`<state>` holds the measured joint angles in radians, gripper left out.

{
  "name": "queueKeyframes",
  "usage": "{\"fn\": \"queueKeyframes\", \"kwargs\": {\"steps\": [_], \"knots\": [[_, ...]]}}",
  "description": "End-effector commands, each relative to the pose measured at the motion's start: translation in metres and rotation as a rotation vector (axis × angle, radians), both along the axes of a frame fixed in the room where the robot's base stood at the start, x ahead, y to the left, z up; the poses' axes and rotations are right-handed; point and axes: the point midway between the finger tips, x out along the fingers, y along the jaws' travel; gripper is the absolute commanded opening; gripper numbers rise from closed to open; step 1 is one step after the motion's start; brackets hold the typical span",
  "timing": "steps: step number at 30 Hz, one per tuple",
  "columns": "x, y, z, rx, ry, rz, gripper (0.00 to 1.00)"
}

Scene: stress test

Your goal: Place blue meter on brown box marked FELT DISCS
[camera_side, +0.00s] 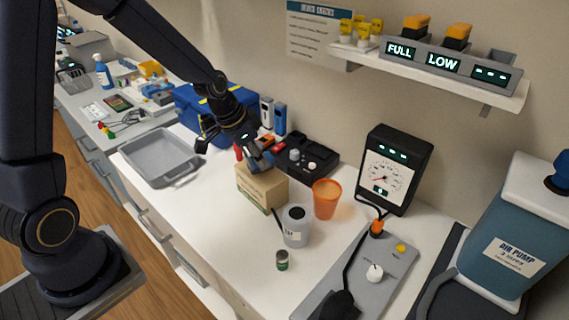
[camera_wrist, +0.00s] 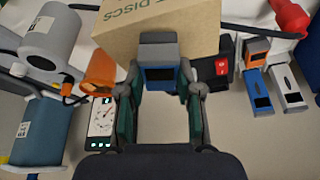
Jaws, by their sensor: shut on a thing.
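The blue meter (camera_wrist: 160,78), with a grey top and dark screen, sits between the fingers of my gripper (camera_wrist: 158,85), which is shut on it. In the side view my gripper (camera_side: 252,150) holds the meter (camera_side: 262,160) at the top of the brown box (camera_side: 262,188). I cannot tell whether the meter touches the box. In the wrist view the box (camera_wrist: 150,35) lies just beyond the meter, with "DISCS" readable on its face. The fingers and wrist hide part of the meter and the box top in the side view.
A grey tray (camera_side: 160,158) lies left. A gauge (camera_side: 392,170) stands further right.

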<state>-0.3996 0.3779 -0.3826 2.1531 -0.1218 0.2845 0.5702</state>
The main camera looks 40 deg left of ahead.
Motion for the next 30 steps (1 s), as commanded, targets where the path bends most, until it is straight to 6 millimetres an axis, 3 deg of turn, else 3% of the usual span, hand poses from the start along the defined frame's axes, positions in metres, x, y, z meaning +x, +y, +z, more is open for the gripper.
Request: {"fn": "queueKeyframes", "kwargs": {"steps": [13,14,15,21,30], "knots": [[-0.0003,0.0000,-0.0098,0.000,0.000,-0.001,0.00],[-0.0003,0.0001,-0.0102,0.001,-0.001,-0.001,0.35],[-0.0002,0.0001,-0.0098,0.001,-0.001,-0.001,0.40],[-0.0004,0.0001,-0.0096,0.001,-0.001,-0.001,0.59],[-0.0002,0.0002,-0.0081,0.001,-0.001,-0.001,0.59]]}}
